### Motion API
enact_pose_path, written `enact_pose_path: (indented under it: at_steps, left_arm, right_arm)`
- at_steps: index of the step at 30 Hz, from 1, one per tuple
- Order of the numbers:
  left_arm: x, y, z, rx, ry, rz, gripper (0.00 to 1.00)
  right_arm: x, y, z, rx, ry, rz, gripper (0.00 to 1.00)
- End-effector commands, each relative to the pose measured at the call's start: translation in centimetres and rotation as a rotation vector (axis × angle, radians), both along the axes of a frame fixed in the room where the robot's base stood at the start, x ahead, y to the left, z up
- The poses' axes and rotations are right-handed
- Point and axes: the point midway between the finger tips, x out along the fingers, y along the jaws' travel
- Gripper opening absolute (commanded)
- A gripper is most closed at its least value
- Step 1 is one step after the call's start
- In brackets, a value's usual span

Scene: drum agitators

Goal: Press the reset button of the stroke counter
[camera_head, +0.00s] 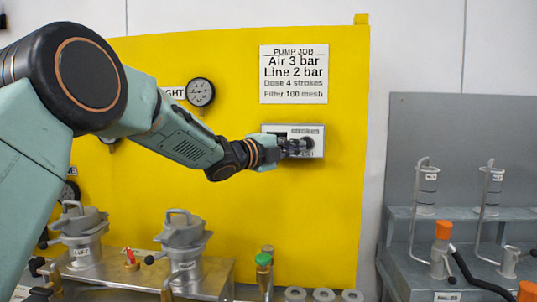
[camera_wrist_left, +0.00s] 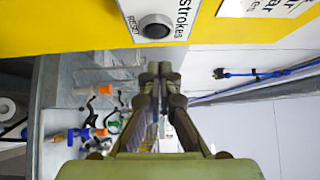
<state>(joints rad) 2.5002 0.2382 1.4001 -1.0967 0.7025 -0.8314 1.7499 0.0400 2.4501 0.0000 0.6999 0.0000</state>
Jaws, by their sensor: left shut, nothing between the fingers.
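The stroke counter (camera_head: 315,133) is a pale box on the yellow panel. My left gripper (camera_head: 303,146) is in front of it and hides much of its face. In the left wrist view the counter's plate (camera_wrist_left: 182,32) reads "strokes" and "RESET". Its round dark reset button (camera_wrist_left: 154,27) with a light rim shows uncovered there. The shut, empty fingertips (camera_wrist_left: 160,68) lie below the button in that picture, with a gap between. The distance to the panel is hard to judge. My right gripper is not in view.
The yellow panel (camera_head: 240,80) carries a "PUMP JOB" sign (camera_head: 293,74) above the counter and a gauge (camera_head: 200,92) to the left. Metal pots (camera_head: 183,240) and a green-topped valve (camera_head: 264,260) stand below. A grey bench (camera_head: 455,212) with pumps is at right.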

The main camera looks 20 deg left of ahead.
Motion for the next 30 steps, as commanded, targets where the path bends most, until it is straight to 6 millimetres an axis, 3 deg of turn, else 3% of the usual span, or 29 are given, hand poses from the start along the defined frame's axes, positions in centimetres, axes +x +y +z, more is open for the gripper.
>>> enact_pose_path:
  at_steps: [9, 15, 30]
  left_arm:
    - [-4.6, 2.5, -0.2, -0.004, 0.001, 0.000, 0.00]
    - [-6.6, 3.5, -0.2, -0.003, 0.001, -0.001, 0.00]
    - [-7.3, 3.6, -0.2, 0.001, 0.001, -0.002, 0.00]
  right_arm:
    - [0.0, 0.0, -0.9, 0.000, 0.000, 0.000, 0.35]
    - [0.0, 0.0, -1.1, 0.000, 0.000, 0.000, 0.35]
    - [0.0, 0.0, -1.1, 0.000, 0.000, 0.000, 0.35]
